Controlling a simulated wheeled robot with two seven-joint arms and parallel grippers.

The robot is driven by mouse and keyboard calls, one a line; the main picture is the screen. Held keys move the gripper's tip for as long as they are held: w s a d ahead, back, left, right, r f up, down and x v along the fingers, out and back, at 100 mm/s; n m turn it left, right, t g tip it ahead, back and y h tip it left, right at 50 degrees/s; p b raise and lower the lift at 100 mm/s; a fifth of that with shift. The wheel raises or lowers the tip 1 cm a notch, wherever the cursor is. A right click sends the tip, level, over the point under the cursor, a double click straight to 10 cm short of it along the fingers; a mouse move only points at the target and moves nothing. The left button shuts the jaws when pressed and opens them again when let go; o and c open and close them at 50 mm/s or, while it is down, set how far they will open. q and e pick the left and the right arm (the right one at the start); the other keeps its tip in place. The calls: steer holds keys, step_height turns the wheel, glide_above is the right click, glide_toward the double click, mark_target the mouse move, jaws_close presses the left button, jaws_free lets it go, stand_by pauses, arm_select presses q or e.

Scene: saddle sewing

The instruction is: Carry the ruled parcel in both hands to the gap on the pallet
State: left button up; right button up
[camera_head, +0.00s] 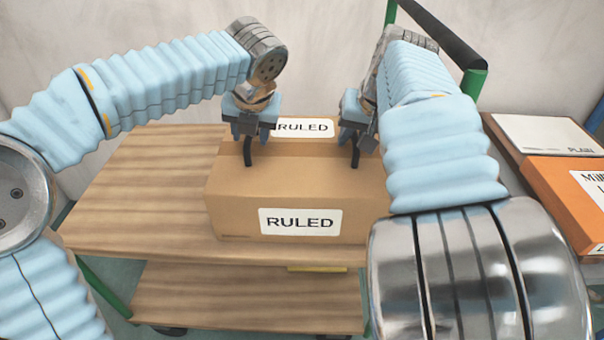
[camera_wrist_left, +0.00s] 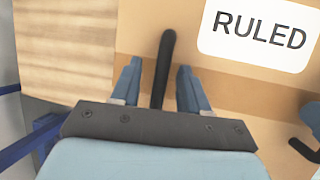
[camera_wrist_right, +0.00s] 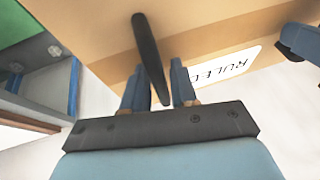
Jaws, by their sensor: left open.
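The ruled parcel (camera_head: 235,195) is a brown box with white RULED labels on its front and top, resting on a wooden cart top. A black handle (camera_head: 248,155) stands up at its left and another (camera_head: 355,157) at its right. My left gripper (camera_head: 249,138) is open above the parcel; in the left wrist view its fingers (camera_wrist_left: 158,78) are on either side of the left handle (camera_wrist_left: 163,62). My right gripper (camera_head: 356,137) is open; in the right wrist view its fingers (camera_wrist_right: 158,82) are on either side of the right handle (camera_wrist_right: 148,50). I cannot identify the pallet gap.
The wooden cart top (camera_head: 130,190) is bare left of the parcel. A lower shelf (camera_head: 240,295) lies beneath. A green frame with a black bar (camera_head: 440,35) rises behind. At right are an orange box (camera_head: 565,200) and a white-topped item marked PLAIN (camera_head: 540,132).

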arm_select(q)
steer(key=c, duration=0.5)
arm_select(e)
steer(key=c, duration=0.5)
arm_select(q)
jaws_close()
steer(key=shift+r, duration=0.15)
arm_select(e)
steer(key=shift+w+r, duration=0.1)
steer(key=shift+r, duration=0.05)
stand_by(0.3)
